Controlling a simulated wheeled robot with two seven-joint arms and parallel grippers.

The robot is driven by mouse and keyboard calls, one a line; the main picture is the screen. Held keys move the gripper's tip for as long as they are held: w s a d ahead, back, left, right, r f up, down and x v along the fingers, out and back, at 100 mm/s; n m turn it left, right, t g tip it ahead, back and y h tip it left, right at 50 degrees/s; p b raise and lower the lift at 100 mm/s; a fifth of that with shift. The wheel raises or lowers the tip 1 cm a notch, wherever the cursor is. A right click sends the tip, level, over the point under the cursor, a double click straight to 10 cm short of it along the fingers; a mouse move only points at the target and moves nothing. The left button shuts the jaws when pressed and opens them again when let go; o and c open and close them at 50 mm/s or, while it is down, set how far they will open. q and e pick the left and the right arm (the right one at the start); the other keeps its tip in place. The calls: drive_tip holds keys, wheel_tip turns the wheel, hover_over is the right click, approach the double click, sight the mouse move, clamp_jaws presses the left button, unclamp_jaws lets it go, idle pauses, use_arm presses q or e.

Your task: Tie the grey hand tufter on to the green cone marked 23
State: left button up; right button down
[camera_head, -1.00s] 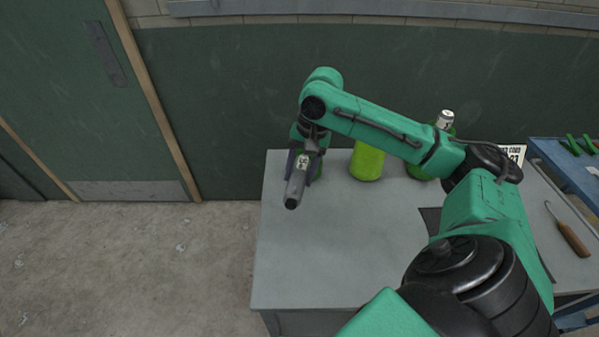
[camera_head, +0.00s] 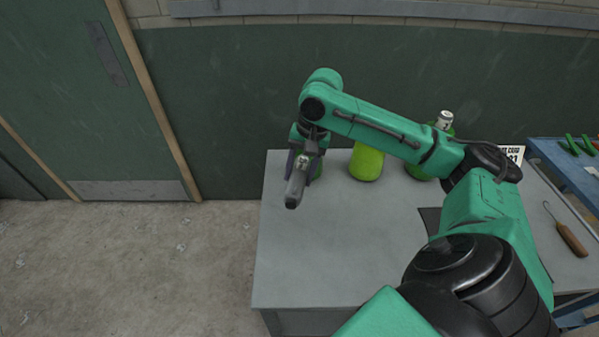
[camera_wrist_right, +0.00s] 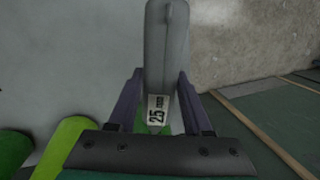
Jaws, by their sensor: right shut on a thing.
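The grey hand tufter (camera_head: 295,190) is held in my right gripper (camera_head: 303,175), above the far left of the grey table. In the right wrist view the tufter (camera_wrist_right: 167,50) lies between the two fingers of my right gripper (camera_wrist_right: 160,105). A white label (camera_wrist_right: 157,109) by the fingers seems to read 25, but the last digit is unclear. I cannot tell whether tufter and cone touch. A yellow-green cone (camera_head: 367,163) and another green cone (camera_head: 418,172) stand to the right. My left gripper is not in view.
The grey table (camera_head: 330,250) is bare in front. A hooked tool with a wooden handle (camera_head: 572,240) lies at the right. A white card (camera_head: 514,153) stands behind my arm, partly hidden. A blue tray or cart (camera_head: 565,160) with green items is at the far right.

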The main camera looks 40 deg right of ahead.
sight(301, 196)
drive_tip(key=shift+w+d+p, duration=0.1)
drive_tip(key=shift+w+p, duration=0.05)
drive_tip(key=shift+p, duration=0.25)
idle(1.7)
drive_tip(key=shift+s, duration=0.2)
drive_tip(key=shift+s+a+p, duration=0.35)
drive_tip(key=shift+s+a, duration=0.9)
drive_tip(key=shift+s, duration=0.25)
drive_tip(key=shift+s+a+p, duration=0.3)
drive_tip(key=shift+s+a, duration=0.9)
drive_tip(key=shift+s, duration=0.3)
